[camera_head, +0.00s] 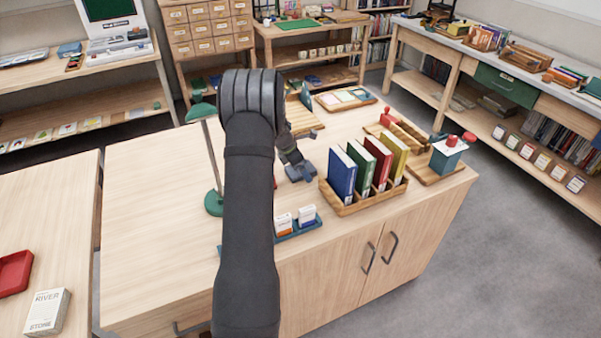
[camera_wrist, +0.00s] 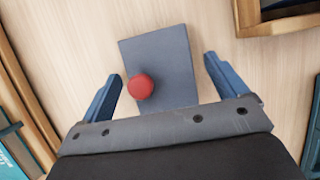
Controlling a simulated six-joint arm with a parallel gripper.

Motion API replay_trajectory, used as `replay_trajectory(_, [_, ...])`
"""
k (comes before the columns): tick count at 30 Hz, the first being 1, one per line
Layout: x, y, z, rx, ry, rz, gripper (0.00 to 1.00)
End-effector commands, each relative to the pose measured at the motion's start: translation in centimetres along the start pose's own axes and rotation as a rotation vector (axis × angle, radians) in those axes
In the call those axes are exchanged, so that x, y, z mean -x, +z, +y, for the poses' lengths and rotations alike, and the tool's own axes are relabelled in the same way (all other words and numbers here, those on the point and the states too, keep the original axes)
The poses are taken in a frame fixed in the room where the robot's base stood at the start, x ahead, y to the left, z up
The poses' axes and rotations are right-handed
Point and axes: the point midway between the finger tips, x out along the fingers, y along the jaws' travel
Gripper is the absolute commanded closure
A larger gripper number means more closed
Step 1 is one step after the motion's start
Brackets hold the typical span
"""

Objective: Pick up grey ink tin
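The grey ink tin (camera_wrist: 172,62) shows in the wrist view as a flat grey rectangle with a round red knob (camera_wrist: 140,87) on it, on the light wooden table top. My gripper (camera_wrist: 163,68) is open, with one blue finger on each side of the tin. I see no finger touching it; the height of the fingers above the table is hard to judge. In the head view my gripper (camera_head: 298,168) is low over the table, left of the book rack. The tin is not clearly distinguishable there.
A wooden rack (camera_head: 352,207) with upright blue, green, red and yellow books stands close right of my gripper. A teal tray (camera_head: 305,231) with small boxes lies in front. A green lamp (camera_head: 214,204) stands left. A blue-grey box with red knobs (camera_head: 446,157) stands far right.

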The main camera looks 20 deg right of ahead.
Motion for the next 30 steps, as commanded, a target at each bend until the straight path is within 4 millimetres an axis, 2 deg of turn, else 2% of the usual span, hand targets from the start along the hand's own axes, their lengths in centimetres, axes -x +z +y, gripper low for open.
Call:
replay_trajectory(1, [0.0,0.0,0.0,0.0,0.0,0.0,0.17])
replay_trajectory(9, [0.0,0.0,0.0,0.0,0.0,0.0,0.7])
replay_trajectory(10, [0.1,0.0,0.1,0.0,0.001,-0.001,0.73])
replay_trajectory(16, [0.2,0.1,0.1,0.0,0.001,-0.001,0.73])
replay_trajectory(20, [1.1,0.5,0.1,-0.001,0.003,-0.002,0.73])
replay_trajectory(30, [7.0,2.9,0.1,-0.002,0.003,-0.002,0.73])
